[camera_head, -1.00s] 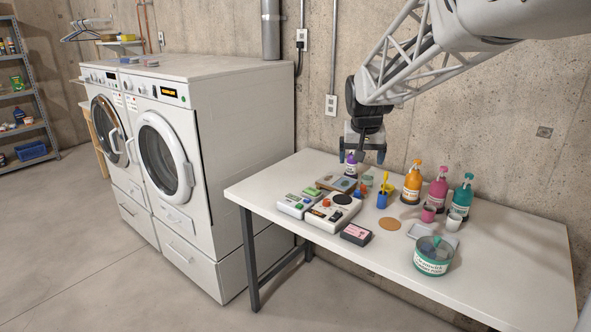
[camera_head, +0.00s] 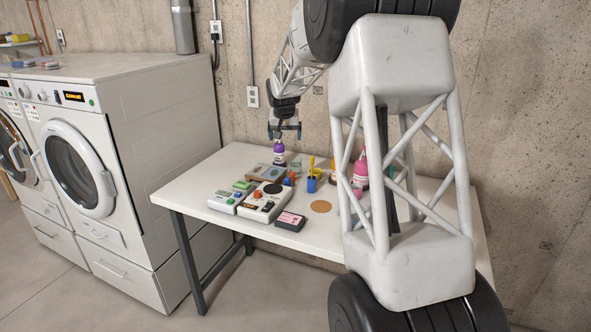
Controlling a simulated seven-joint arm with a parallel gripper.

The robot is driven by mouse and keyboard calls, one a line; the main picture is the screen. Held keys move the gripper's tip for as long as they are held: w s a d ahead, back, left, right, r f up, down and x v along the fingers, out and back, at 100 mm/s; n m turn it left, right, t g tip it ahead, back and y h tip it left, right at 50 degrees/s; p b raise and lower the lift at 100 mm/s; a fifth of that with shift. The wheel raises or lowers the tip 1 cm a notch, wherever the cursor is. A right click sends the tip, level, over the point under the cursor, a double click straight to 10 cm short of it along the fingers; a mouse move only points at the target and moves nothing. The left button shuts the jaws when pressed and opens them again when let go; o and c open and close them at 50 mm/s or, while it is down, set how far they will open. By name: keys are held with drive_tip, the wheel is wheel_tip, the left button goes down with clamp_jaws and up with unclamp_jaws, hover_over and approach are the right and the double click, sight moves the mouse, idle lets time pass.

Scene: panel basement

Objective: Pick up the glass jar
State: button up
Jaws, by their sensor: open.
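A small clear, greenish vessel (camera_head: 296,167), which looks like the glass jar, stands at the back of the white table, just right of a purple-topped bottle (camera_head: 279,156). It is small and its outline is hard to make out. My gripper (camera_head: 285,136) points down above the back of the table with its jaws open. It appears over or behind the purple-topped bottle, up and slightly left of the clear vessel. I see nothing held between the fingers.
The white table (camera_head: 205,190) also bears button devices (camera_head: 266,200), a blue cup (camera_head: 311,184), a pink-and-black box (camera_head: 290,220) and a round cork mat (camera_head: 321,206). A washer (camera_head: 75,165) stands left.

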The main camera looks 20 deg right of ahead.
drive_tip(key=w+d+f, duration=0.6)
drive_tip(key=w+f, duration=0.2)
drive_tip(key=w, duration=0.3)
drive_tip(key=m, duration=0.2)
hover_over(296, 166)
wheel_tip(296, 166, down, 9)
drive_tip(key=shift+w+a+h, duration=0.15)
drive_tip(key=shift+w+h, duration=0.1)
drive_tip(key=shift+h, duration=0.05)
drive_tip(key=shift+f, duration=0.2)
drive_tip(key=shift+x, duration=1.15)
drive_tip(key=shift+w+f, duration=0.1)
drive_tip(key=shift+f, duration=0.05)
drive_tip(key=shift+x, duration=2.35)
drive_tip(key=shift+f, duration=0.1)
drive_tip(key=c, duration=1.1)
